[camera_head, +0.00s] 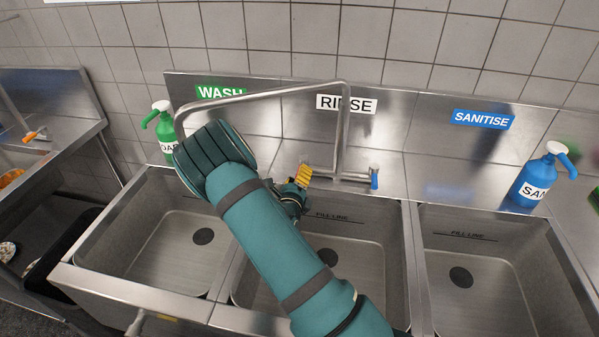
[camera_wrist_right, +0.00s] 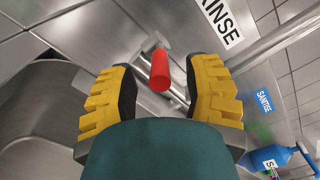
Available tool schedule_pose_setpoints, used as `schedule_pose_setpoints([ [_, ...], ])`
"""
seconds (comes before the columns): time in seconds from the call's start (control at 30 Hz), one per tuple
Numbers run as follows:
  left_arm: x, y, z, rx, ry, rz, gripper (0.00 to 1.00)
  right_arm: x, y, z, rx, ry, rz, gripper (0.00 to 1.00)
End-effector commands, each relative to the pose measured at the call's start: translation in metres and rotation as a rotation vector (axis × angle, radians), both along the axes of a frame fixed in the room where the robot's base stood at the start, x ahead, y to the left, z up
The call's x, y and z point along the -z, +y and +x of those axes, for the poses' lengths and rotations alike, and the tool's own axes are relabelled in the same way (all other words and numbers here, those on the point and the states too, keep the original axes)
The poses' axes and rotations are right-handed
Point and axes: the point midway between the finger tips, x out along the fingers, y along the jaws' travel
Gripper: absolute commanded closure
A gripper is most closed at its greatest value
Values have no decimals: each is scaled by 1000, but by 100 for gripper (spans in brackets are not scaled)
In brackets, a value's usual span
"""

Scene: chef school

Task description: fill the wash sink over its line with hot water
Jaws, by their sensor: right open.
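The wash sink (camera_head: 140,255) is the left basin, under the green WASH sign (camera_head: 220,91). I see no water in it; a dark round disc (camera_head: 203,236) shows on its floor. Its fill line is not clear. The steel spout (camera_head: 262,94) rises behind the middle basin and reaches left over the wash side; its end is partly hidden by my arm. My right gripper (camera_head: 297,187) is open at the tap's left side. In the wrist view, a red tap handle (camera_wrist_right: 160,70) stands between its yellow-padded fingers. The blue tap handle (camera_head: 374,178) is at the tap's right.
The rinse sink (camera_head: 365,255) and sanitise sink (camera_head: 500,285) look empty. A green soap bottle (camera_head: 163,128) stands behind the wash sink and a blue sanitiser bottle (camera_head: 537,178) at the right. The tiled wall (camera_head: 400,45) is close behind.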

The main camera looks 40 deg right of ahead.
Motion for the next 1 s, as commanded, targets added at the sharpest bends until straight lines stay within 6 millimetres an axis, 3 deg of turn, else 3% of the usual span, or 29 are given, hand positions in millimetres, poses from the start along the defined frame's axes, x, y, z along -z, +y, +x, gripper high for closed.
schedule_pose_setpoints([
  [0.2, -1, 0, 0, 0, -1, 0, 100, 0, -15, 12, -1, 0, 0, 51],
  [0.53, -1, 0, 0, 0, -1, 0, 100, 0, -17, 13, -1, 1, 1, 51],
  [0.57, -1, 0, 0, 0, -1, 0, 100, 0, -17, 13, -1, 1, 1, 55],
  [0.7, -1, 0, 0, 0, -1, 0, 100, 0, -17, 13, -1, 1, 1, 100],
  [1.0, 1, 0, 0, 0, 0, 0, 100, 0, -16, 14, 3, -2, 0, 100],
])
